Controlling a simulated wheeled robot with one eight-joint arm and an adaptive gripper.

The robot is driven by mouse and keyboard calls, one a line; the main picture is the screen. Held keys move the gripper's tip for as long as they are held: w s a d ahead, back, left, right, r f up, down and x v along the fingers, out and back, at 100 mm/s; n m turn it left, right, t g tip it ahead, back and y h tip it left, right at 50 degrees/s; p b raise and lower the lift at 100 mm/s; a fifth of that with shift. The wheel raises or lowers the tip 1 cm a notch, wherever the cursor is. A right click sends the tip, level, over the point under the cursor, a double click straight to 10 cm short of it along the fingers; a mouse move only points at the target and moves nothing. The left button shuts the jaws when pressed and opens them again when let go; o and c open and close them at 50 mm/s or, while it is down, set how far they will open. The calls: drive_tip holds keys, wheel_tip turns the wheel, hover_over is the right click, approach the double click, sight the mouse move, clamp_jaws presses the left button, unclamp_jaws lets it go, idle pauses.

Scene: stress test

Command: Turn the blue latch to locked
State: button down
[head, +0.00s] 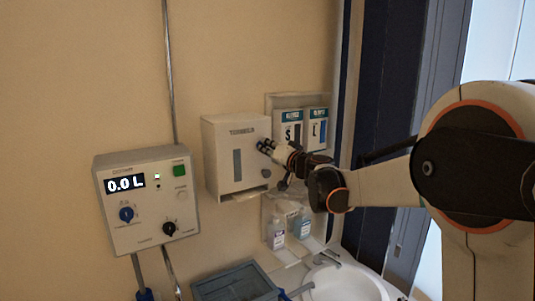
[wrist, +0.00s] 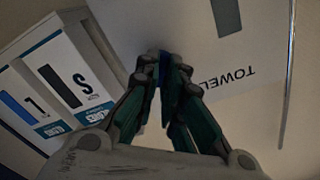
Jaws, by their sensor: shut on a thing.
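My gripper (head: 264,146) is at the front face of a white towel dispenser (head: 222,160) on the wall, near its right edge. In the wrist view its fingertips (wrist: 165,62) are closed together on a narrow blue piece, the blue latch (wrist: 164,82), seen between the fingers. The latch is mostly covered by the fingers there, and in the head view I cannot make it out. Its exact angle cannot be told. The dispenser, with its dark window and lettering, also shows in the wrist view (wrist: 262,75).
Glove boxes (head: 290,127) hang right of the dispenser. Bottles (head: 277,234) stand on a shelf below, above a sink (head: 345,282). A control box (head: 146,200) reading 0.0 L, with blue and black knobs, is on the wall to the left. A blue-grey bin (head: 235,282) is below.

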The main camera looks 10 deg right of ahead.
drive_tip(key=m+b, duration=0.1)
drive_tip(key=m, duration=0.4)
drive_tip(key=m+b, duration=0.2)
drive_tip(key=m, duration=0.3)
drive_tip(key=shift+d+f+m, duration=0.1)
drive_tip(key=shift+f+m, duration=0.1)
drive_tip(key=shift+m, duration=0.1)
drive_tip(key=shift+b, duration=0.3)
drive_tip(key=c, duration=1.7)
unclamp_jaws()
drive_tip(key=v, duration=1.2)
